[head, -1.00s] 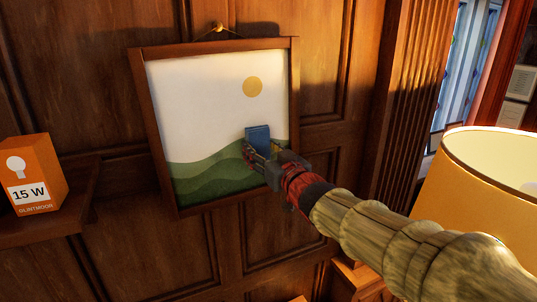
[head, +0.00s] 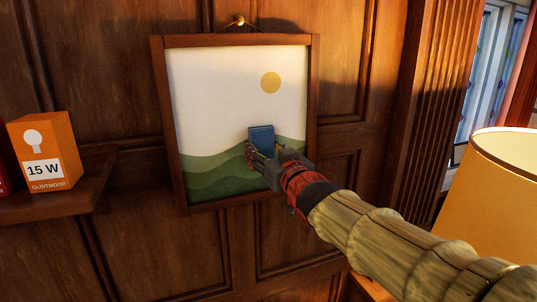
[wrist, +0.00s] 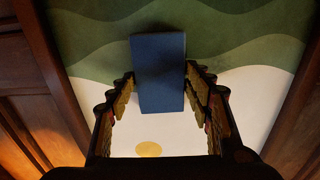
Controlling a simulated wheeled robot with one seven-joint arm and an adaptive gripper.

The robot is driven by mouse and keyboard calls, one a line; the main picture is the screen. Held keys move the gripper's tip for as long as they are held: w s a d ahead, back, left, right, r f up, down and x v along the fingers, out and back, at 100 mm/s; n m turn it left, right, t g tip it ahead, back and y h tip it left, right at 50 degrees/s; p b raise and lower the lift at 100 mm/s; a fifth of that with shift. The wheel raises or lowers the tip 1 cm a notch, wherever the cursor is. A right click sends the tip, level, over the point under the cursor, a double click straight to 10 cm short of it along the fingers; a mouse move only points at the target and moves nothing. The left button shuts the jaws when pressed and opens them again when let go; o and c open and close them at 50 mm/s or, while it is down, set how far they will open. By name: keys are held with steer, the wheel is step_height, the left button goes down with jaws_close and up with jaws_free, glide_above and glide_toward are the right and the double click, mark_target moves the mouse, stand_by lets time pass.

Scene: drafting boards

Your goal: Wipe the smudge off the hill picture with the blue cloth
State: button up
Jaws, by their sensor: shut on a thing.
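The hill picture (head: 220,90) hangs on the panelled wall in a brown wooden frame, with green hills below and a yellow sun at upper right. My gripper (head: 262,153) is shut on the blue cloth (head: 261,135), a folded, block-like pad, in front of the hills' upper edge right of centre. In the wrist view the cloth (wrist: 159,75) sits between both fingers, over the green hills and the white sky. Whether it touches the picture I cannot tell. No smudge shows; the cloth and gripper hide part of the picture.
An orange bulb box (head: 43,150) stands on a wooden shelf (head: 70,200) at left. A yellow lampshade (head: 495,205) is at right, close to my arm. The picture hangs from a brass hook (head: 238,20). The wall below it looks clear.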

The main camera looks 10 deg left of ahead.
mark_target(235, 153)
steer(key=shift+s+a+f+b, duration=0.2)
steer(key=shift+s+a+b, duration=0.45)
steer(key=shift+b, duration=0.85)
steer(key=shift+s+a+f+b, duration=0.15)
steer(key=shift+s+a+b, duration=0.15)
steer(key=shift+a+b, duration=0.85)
steer(key=shift+d+b, duration=0.3)
steer(key=shift+b, duration=0.05)
steer(key=b, duration=0.2)
steer(key=a+b, duration=0.1)
steer(key=b, duration=0.1)
steer(key=shift+s+f, duration=0.15)
steer(key=shift+s, duration=0.1)
steer(key=shift+s+a+f+b, duration=0.1)
steer(key=shift+s+a+b, duration=0.15)
steer(key=shift+b, duration=0.8)
steer(key=shift+a+b, duration=0.1)
steer(key=shift+b, duration=0.25)
steer(key=b, duration=0.3)
steer(key=a+b, duration=0.1)
steer(key=b, duration=0.2)
steer(key=shift+s+a+f, duration=0.1)
steer(key=shift+s+a, duration=0.1)
steer(key=shift+s, duration=0.2)
